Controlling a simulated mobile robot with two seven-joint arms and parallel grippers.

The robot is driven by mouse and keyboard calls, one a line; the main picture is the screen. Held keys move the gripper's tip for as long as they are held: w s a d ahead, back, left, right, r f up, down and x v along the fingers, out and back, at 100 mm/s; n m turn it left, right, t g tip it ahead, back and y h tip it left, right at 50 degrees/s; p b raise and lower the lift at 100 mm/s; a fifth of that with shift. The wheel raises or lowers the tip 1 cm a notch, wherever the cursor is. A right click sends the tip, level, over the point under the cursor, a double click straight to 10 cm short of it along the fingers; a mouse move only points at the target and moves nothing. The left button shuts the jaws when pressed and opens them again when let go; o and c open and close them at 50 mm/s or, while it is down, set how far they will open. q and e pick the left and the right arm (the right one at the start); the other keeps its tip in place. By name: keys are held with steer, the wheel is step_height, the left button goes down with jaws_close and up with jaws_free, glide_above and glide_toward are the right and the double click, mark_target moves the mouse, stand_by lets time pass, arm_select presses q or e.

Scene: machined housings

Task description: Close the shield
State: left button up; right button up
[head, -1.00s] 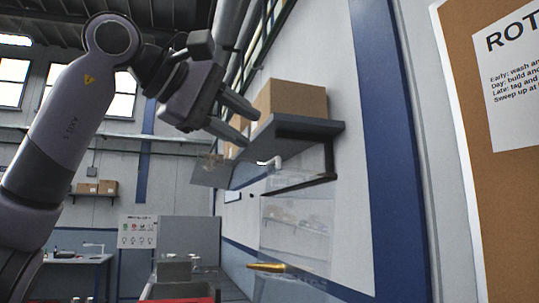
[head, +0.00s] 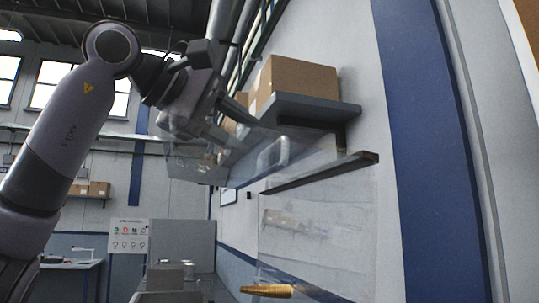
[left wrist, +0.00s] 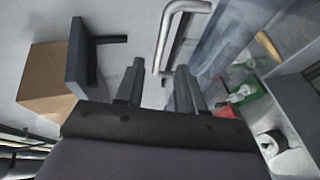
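The shield is a clear panel; its lower part (head: 315,235) hangs below a dark edge bar (head: 325,172), and more clear sheet spreads up and left, overlapping my gripper in the head view. A pale handle (head: 282,150) shows on it. In the left wrist view, a silver bent handle (left wrist: 172,35) lies just ahead of my fingers, its near end in line with the gap between them. My left gripper (head: 238,125) is raised and open; its two fingers are apart in the left wrist view (left wrist: 160,80), with nothing gripped. My right gripper is out of view.
A grey wall shelf (head: 315,108) with a cardboard box (head: 295,80) is behind the shield, near my left gripper. A brass-coloured ribbed piece (head: 268,290) shows low in the head view. Green and red items (left wrist: 252,100) lie beyond the clear sheet.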

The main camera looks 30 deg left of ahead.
arm_select(q)
steer(key=x, duration=0.6)
steer(key=shift+w+d+f+p, duration=0.15)
steer(key=shift+w+d+p, duration=0.15)
steer(key=shift+p, duration=0.1)
steer(key=shift+a, duration=0.1)
jaws_close()
